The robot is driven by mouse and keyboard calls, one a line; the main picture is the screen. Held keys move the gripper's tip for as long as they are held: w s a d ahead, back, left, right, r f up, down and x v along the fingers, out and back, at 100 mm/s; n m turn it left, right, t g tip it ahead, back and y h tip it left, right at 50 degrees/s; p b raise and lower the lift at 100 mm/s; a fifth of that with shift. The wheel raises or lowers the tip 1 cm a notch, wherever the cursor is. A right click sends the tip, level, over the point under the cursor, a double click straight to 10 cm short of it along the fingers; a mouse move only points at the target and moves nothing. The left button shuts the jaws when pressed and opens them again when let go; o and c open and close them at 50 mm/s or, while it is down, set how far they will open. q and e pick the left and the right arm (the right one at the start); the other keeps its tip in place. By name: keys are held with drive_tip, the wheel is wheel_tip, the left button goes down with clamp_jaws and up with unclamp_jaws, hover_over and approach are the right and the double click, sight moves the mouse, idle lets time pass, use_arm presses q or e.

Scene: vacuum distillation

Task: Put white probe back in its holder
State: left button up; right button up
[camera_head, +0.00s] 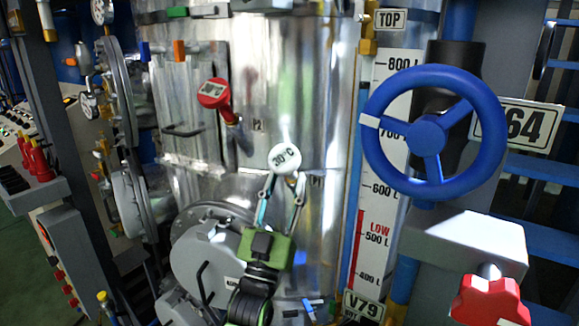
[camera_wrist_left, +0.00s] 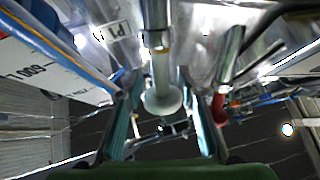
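The white probe (camera_head: 285,158), with a round dial reading 30°C, is in front of the metal tank near the P1 label (camera_head: 317,181). In the left wrist view the white probe (camera_wrist_left: 162,100) has its pale stem running up to a metal fitting (camera_wrist_left: 155,40); how deep it sits there I cannot tell. My left gripper (camera_head: 281,180), with a green body, reaches up from below. Its fingers stand on either side of the probe. In the left wrist view the gripper (camera_wrist_left: 160,80) shows gaps between both fingers and the probe. My right gripper is not in view.
A red probe (camera_head: 214,93) sits in a fitting on the tank, left of the white one. A blue handwheel (camera_head: 428,141) and a level scale (camera_head: 383,215) stand at right. A red knob (camera_head: 490,300) is at lower right. A round grey hatch (camera_head: 205,262) lies left of the gripper.

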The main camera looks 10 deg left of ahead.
sight(280, 173)
use_arm(q)
drive_tip(key=shift+w+r, duration=0.45)
drive_tip(key=shift+r, duration=0.1)
drive_tip(key=shift+w+r, duration=0.1)
drive_tip(key=shift+w, duration=0.1)
drive_tip(key=shift+d, duration=0.1)
drive_tip(key=c, duration=0.4)
clamp_jaws()
drive_tip(key=shift+s+r+p, duration=0.25)
drive_tip(key=shift+r+p, duration=0.15)
drive_tip(key=shift+p, duration=0.15)
drive_tip(key=shift+s+a+r+p, duration=0.2)
drive_tip(key=shift+s+r+p, duration=1.15)
drive_tip(key=shift+r+p, duration=0.3)
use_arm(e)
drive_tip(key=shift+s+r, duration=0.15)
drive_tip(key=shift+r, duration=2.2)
